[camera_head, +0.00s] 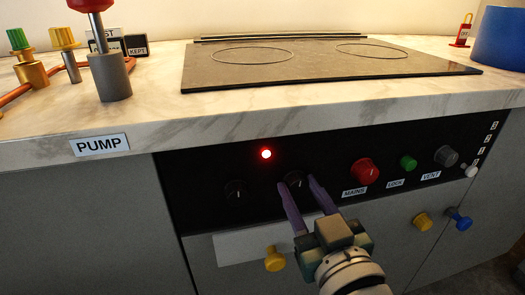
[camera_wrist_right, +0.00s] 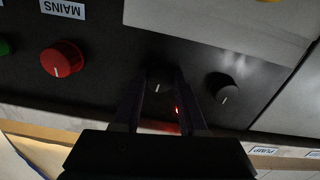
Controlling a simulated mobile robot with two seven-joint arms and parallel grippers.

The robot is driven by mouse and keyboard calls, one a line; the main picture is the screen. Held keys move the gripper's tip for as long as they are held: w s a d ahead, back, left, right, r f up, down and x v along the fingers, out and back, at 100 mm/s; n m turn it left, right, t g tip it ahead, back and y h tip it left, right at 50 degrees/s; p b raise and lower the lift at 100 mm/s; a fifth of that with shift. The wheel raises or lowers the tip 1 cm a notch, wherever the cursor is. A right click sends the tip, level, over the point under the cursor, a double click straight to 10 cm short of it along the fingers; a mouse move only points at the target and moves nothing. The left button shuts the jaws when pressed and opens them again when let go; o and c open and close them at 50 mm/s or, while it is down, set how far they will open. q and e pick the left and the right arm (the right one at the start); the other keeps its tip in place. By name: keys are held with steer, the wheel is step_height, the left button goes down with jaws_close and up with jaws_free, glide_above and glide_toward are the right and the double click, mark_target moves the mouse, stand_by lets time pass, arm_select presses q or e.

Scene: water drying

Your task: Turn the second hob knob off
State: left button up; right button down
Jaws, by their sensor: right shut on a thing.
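Two black hob knobs sit on the black front panel (camera_head: 220,165) under the hob (camera_head: 320,66). The first knob (camera_head: 235,190) is at the left and stands free. The second knob (camera_head: 295,180) is to its right, between the fingers of my right gripper (camera_head: 298,187). The gripper is shut on this knob. The right wrist view shows the second knob (camera_wrist_right: 159,76) between the two dark fingers, with a pale mark line on its face. The first knob also shows there (camera_wrist_right: 223,87), free. A red light (camera_head: 266,154) glows above and between the knobs. My left gripper is not in view.
Right of the gripper are a red MAINS knob (camera_head: 364,172), a green LOCK button (camera_head: 408,162) and a grey VENT knob (camera_head: 446,156). Below are yellow (camera_head: 275,259) and blue (camera_head: 459,218) knobs. A red-topped pump (camera_head: 110,75) stands on the marble worktop (camera_head: 150,113).

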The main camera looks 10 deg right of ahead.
steer(key=shift+n, duration=0.5)
steer(key=shift+c, duration=2.3)
jaws_free()
steer(key=shift+s, duration=0.35)
steer(key=s+p, duration=0.2)
steer(key=s, duration=0.7)
steer(key=shift+d, duration=0.15)
